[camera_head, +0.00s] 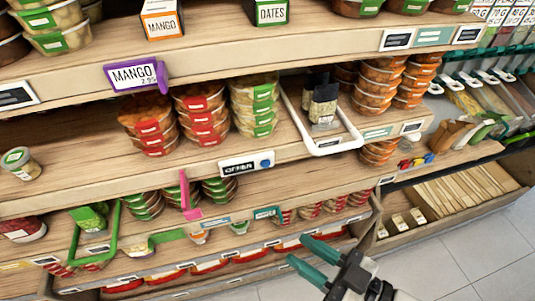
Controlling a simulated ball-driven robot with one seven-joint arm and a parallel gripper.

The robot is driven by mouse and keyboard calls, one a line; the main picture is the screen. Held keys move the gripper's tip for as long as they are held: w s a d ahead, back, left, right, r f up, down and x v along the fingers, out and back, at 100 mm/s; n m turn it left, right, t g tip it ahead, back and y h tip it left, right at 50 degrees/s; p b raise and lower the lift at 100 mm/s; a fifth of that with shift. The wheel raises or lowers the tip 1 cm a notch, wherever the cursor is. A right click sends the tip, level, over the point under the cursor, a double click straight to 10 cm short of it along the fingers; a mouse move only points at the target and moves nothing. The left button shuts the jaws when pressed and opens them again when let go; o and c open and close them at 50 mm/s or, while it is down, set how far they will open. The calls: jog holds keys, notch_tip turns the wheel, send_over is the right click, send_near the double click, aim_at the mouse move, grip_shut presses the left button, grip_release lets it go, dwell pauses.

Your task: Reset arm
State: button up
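My gripper (312,258) is at the bottom of the view, to the right of centre. Its two teal fingers are spread apart and point up and left toward the lower shelves. Nothing shows between the fingers. The gripper appears in front of the bottom shelf edge, with grey floor behind its body. My arm beyond the wrist is out of the picture.
Wooden shelves (70,193) hold stacked food tubs (203,116), a small jar (20,162) and a purple-framed mango label (135,75). A white frame (333,147) juts from the middle shelf. A wooden bin (460,196) stands right. Tiled floor (470,262) is clear at lower right.

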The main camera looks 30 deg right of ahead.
jog(key=w+d+f+m+g+h, duration=0.1)
jog(key=d+f+m+g+h, duration=0.15)
jog(key=f, duration=0.35)
jog(key=w+d+f+m+g+h, duration=0.1)
jog(key=d+f+g+h, duration=0.25)
jog(key=f, duration=0.25)
jog(key=s+d+f+m+g+h, duration=0.1)
jog(key=s+d+f+m+g, duration=0.1)
jog(key=s+d+f+g, duration=0.2)
jog(key=s+f+g, duration=0.3)
jog(key=s+g, duration=0.1)
jog(key=g, duration=0.1)
jog(key=shift+s+d+h, duration=0.2)
jog(key=shift+s+h, duration=0.1)
